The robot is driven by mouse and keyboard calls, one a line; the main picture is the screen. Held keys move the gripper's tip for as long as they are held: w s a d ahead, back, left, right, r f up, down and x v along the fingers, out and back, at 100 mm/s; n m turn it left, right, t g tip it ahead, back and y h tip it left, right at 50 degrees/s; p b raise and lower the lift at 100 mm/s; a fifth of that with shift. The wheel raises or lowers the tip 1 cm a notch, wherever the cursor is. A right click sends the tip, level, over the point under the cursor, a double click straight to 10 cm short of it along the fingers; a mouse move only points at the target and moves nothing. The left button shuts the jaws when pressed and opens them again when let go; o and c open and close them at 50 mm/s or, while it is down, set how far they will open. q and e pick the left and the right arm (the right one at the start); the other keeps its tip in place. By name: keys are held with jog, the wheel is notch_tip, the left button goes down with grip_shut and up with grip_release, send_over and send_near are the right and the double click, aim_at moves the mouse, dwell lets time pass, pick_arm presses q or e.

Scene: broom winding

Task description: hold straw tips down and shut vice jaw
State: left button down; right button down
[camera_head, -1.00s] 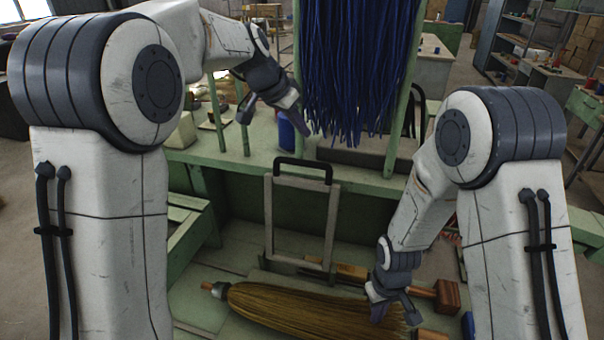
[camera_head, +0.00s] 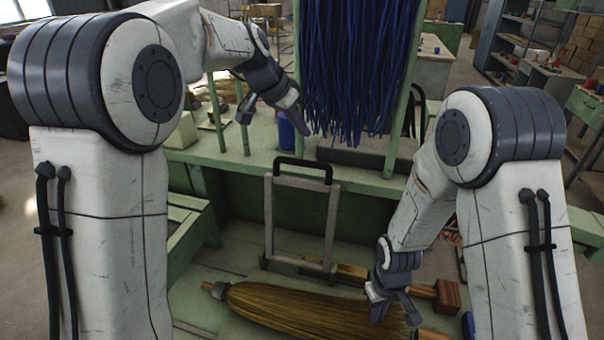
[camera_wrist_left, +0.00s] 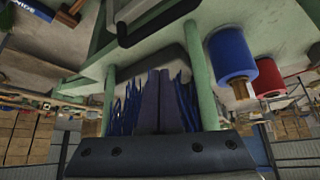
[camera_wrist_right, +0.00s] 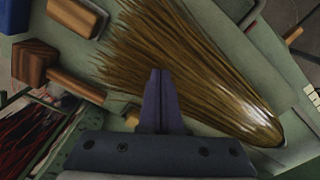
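A broom head of brown straw (camera_head: 290,305) lies flat on the green bench, its tips to the right. A grey frame with a black handle (camera_head: 302,205), which looks like the vice jaw, stands upright behind the straw. My right gripper (camera_head: 379,312) is over the straw near the tips. Its fingers are together in the right wrist view (camera_wrist_right: 160,75); I cannot tell whether they press on the straw (camera_wrist_right: 190,60). My left gripper (camera_head: 298,122) is up beside blue strands, left of and above the black handle. Its fingers are together in the left wrist view (camera_wrist_left: 158,75), with nothing seen between them.
Blue strands (camera_head: 355,75) hang between green posts (camera_head: 403,100) behind the frame. A blue spool (camera_wrist_left: 232,55) and a red one (camera_wrist_left: 270,78) stand near my left gripper. A wooden block with a handle (camera_head: 447,297) lies right of the straw.

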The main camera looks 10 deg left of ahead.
dwell(0.3)
pick_arm(q)
jog(key=s+d+n+g+y, duration=0.1)
jog(key=s+d+y, duration=0.15)
jog(key=d, duration=0.35)
jog(key=x, duration=0.8)
jog(key=shift+d+f, duration=0.25)
jog(key=shift+d, duration=0.1)
jog(key=shift+s+h, duration=0.2)
jog(key=shift+h, duration=0.05)
